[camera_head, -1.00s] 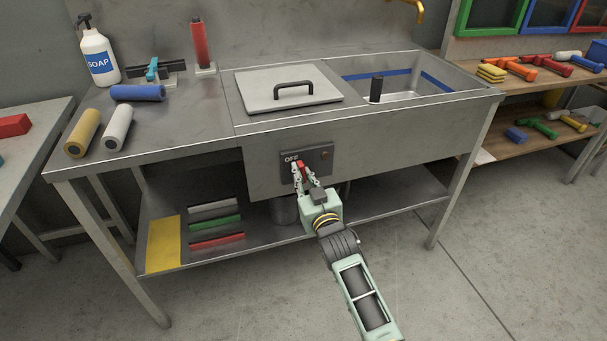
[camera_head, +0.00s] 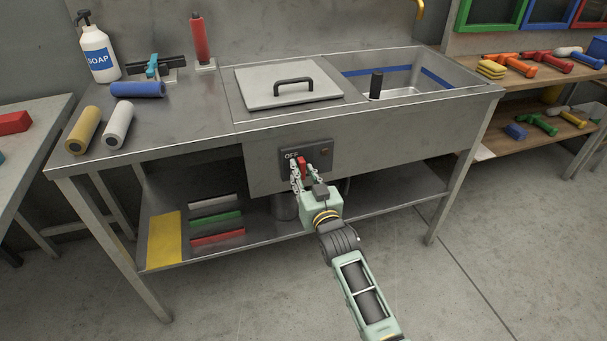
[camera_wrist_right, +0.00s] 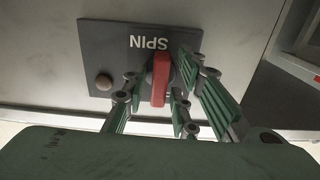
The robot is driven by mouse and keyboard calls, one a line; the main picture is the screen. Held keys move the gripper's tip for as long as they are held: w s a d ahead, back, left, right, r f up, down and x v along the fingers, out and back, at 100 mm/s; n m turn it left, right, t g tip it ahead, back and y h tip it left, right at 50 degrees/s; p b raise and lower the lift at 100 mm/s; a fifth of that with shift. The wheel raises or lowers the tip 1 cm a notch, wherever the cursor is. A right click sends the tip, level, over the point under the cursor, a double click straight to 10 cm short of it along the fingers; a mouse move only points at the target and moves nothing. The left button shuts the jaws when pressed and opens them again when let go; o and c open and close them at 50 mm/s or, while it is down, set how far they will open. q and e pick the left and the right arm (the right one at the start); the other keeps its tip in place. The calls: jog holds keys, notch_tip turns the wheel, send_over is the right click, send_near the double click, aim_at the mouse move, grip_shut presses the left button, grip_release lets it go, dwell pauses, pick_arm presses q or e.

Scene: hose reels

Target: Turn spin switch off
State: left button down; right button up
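The spin switch is a red handle (camera_head: 302,167) on a dark panel (camera_head: 321,156) on the sink unit's front. The head view shows "OFF" at the panel's upper left. In the right wrist view the red handle (camera_wrist_right: 161,80) stands about upright in the picture, beside the upside-down word "SPIN". My right gripper (camera_head: 306,173) is open at the panel, its fingers spread to either side of the handle. In the wrist view the right-hand fingers are close to the handle; I cannot tell whether they touch it. My left gripper is out of view.
A round button or lamp (camera_wrist_right: 103,82) sits on the panel. The sink unit (camera_head: 400,135) has a lid with a black handle (camera_head: 293,87) and an open basin. A lower shelf (camera_head: 270,238) lies below the panel. Floor to the right is clear.

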jog(key=shift+o, duration=0.2)
jog(key=shift+s, duration=0.15)
jog(key=v, duration=1.1)
jog(key=shift+s, duration=0.3)
jog(key=shift+d, duration=0.15)
